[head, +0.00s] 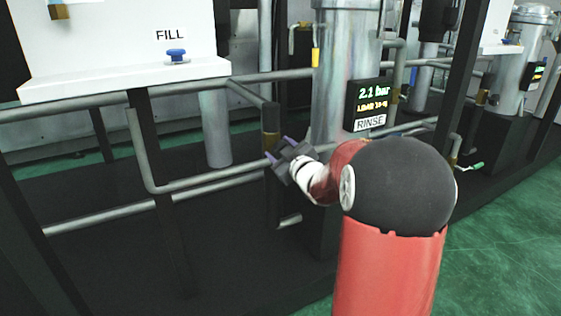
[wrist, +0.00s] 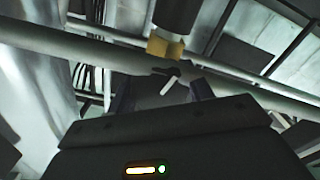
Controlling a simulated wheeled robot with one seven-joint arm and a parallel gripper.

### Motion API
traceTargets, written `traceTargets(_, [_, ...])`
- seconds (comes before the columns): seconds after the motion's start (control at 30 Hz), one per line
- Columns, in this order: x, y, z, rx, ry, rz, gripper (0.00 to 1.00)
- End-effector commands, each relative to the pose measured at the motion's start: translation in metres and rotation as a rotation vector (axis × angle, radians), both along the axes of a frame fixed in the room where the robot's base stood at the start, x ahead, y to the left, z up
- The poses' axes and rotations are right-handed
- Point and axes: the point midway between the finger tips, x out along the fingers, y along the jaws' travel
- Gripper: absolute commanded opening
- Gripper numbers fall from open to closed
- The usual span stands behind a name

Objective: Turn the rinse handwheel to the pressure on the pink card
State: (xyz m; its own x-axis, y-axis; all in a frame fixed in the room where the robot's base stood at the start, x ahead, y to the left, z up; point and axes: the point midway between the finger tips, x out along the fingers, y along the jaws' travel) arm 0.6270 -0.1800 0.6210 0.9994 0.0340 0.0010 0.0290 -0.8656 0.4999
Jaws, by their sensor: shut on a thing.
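The rinse display (head: 370,105) reads 2.1 bar in green, with a smaller amber line I cannot read surely and a RINSE label below. My gripper (head: 279,152) is left of the rinse vessel, at a dark vertical pipe with a brass fitting (head: 270,140). In the wrist view the brass fitting (wrist: 165,48) is just ahead, with a dark stem and a short pale handle (wrist: 169,86) between my fingers (wrist: 160,92). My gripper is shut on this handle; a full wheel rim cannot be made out. The pink card is not in view.
The rinse vessel (head: 345,60) stands behind my arm. Grey pipes (head: 210,180) run close around the gripper. A white FILL panel (head: 125,78) with a blue knob (head: 177,56) juts out at upper left. A dark post (head: 490,80) stands at right, with green floor (head: 500,250) beyond.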

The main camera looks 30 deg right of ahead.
Motion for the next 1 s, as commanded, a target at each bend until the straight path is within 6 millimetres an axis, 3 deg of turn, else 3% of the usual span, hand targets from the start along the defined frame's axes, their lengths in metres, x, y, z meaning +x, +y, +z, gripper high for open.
traceTargets(0.33, [-0.0001, 0.0008, -0.0016, -0.155, -0.003, 0.001, 0.28])
traceTargets(0.87, [-0.0001, 0.0005, -0.0009, -0.184, -0.004, 0.001, 0.28])
traceTargets(0.9, [-0.0001, 0.0005, -0.0009, -0.184, -0.004, 0.001, 0.52])
traceTargets(1.0, [-0.0001, 0.0005, -0.0007, -0.184, -0.004, 0.001, 0.65])
